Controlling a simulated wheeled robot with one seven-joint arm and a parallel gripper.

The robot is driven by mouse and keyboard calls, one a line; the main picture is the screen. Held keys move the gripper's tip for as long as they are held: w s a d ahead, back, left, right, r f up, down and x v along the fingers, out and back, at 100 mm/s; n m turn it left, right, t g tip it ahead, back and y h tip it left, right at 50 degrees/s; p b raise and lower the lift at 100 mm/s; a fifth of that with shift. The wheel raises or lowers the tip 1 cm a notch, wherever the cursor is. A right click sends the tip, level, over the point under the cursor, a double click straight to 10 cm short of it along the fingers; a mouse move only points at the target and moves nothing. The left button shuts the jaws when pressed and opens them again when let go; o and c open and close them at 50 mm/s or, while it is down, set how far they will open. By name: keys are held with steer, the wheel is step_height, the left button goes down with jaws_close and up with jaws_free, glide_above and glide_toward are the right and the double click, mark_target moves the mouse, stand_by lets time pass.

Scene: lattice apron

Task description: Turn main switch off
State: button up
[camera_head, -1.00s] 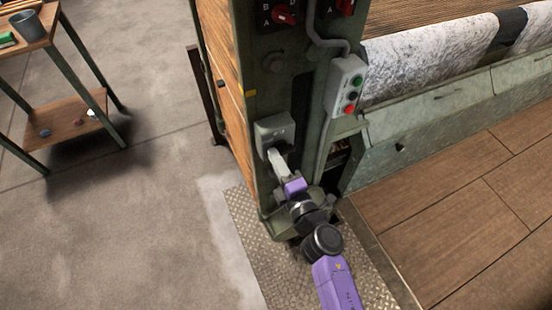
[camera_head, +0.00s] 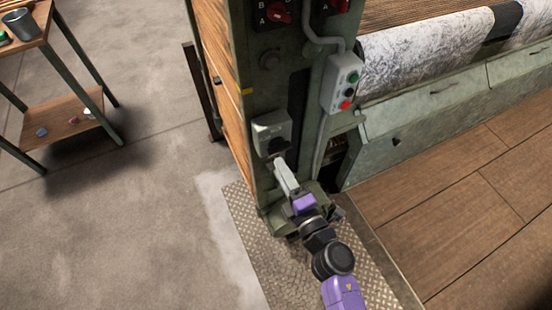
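A grey switch box (camera_head: 270,128) is mounted on the green machine column, with a dark part (camera_head: 277,147) on its lower front. It looks like the main switch, but any label or on/off marking is too small to read. My gripper (camera_head: 277,162) is just below the box, pointing up at the dark part. From this angle I cannot tell whether it touches that part. The fingers appear as one narrow pale shape, so their opening is unclear.
A button box (camera_head: 343,83) with green, black and red buttons is to the right on the column. A wooden-shelved table (camera_head: 62,125) stands at left. Bare floor (camera_head: 150,220) lies between.

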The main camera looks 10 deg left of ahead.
steer(key=shift+v, duration=1.2)
steer(key=shift+r, duration=0.1)
steer(key=s+d+r+m+t+h, duration=0.25)
steer(key=s+d+r+m, duration=0.35)
steer(key=m, duration=0.4)
steer(key=s+d+r+m+g+h, duration=0.1)
steer(key=s+d+r+m+h, duration=0.1)
steer(key=s+d+m, duration=0.3)
steer(key=s+d+r+m+h, duration=0.1)
steer(key=s+d+m+h, duration=0.2)
steer(key=s, duration=0.9)
steer(key=s+d+r+m+g+h, duration=0.1)
steer(key=s+d+r+m+h, duration=0.1)
steer(key=s+d+m, duration=0.5)
steer(key=shift+s+d+r+g, duration=0.35)
steer(key=shift+s+d, duration=0.65)
steer(key=shift+s, duration=0.2)
